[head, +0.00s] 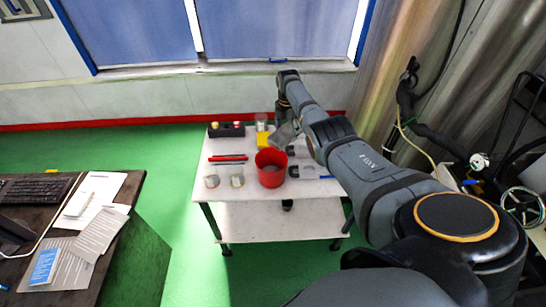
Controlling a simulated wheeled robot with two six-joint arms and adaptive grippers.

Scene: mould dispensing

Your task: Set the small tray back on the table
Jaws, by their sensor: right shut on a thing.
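A small grey tray (284,136) shows at the tip of my right gripper (290,121), over the back right part of the white table (230,220). The tray looks tilted, and the gripper is shut on it. The arm partly hides the gripper and the area behind it, so I cannot tell whether the tray touches the table. My left gripper is not in view.
A yellow object (263,140), a dark rack (227,130), red sticks (228,158) and two small cups (237,181) are also on the table. The front strip looks clear.

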